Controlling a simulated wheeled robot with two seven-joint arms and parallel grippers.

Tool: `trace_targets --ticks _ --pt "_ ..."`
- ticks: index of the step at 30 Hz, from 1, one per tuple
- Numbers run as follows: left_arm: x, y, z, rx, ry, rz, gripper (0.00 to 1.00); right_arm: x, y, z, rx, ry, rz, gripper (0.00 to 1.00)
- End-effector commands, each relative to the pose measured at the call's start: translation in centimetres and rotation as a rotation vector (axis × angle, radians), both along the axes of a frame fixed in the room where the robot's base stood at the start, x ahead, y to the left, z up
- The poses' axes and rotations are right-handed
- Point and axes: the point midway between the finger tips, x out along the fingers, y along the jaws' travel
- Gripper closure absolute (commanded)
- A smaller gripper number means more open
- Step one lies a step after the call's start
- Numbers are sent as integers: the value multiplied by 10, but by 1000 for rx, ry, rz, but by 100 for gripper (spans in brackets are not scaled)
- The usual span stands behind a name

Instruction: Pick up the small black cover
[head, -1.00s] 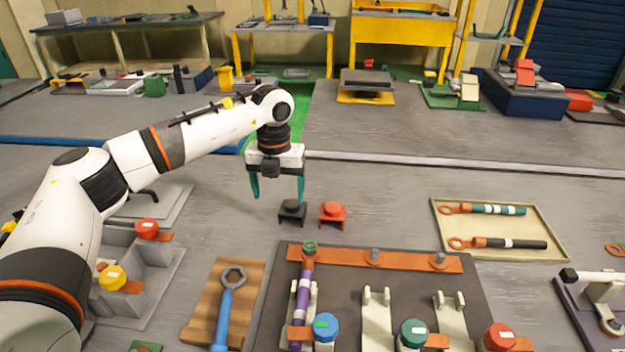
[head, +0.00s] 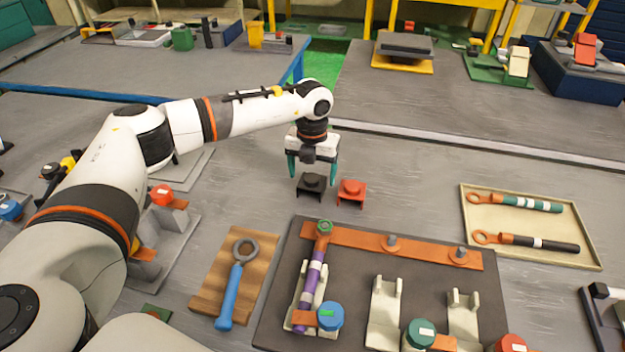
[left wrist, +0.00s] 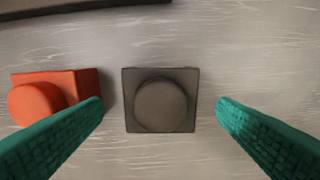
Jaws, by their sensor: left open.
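The small black cover (head: 311,185) sits on the grey table, just behind the dark fixture board. In the left wrist view the black cover (left wrist: 160,100) is a dark square with a round knob, lying between the two fingers. My left gripper (head: 312,174) is open, with its teal fingers pointing down at the cover, one on each side. The left wrist view also shows the open left gripper (left wrist: 160,115), with clear gaps between both fingers and the cover. My right gripper is not in view.
A red cover (head: 351,192) stands close on the right of the black one, and one finger overlaps it in the left wrist view. The fixture board (head: 275,300) and a wrench on a wooden board (head: 208,292) lie in front. A tray (head: 525,254) is at the right.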

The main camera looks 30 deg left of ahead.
Motion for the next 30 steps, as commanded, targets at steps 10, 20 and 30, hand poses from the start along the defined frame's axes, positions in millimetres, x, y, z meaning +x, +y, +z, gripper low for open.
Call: trace_targets --ticks 10,20,30 --pt "1 0 -39 -1 1 1 18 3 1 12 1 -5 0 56" --pt "1 0 -39 -1 0 1 41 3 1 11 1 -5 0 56" --pt "1 0 -38 -1 0 1 66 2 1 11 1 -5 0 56"
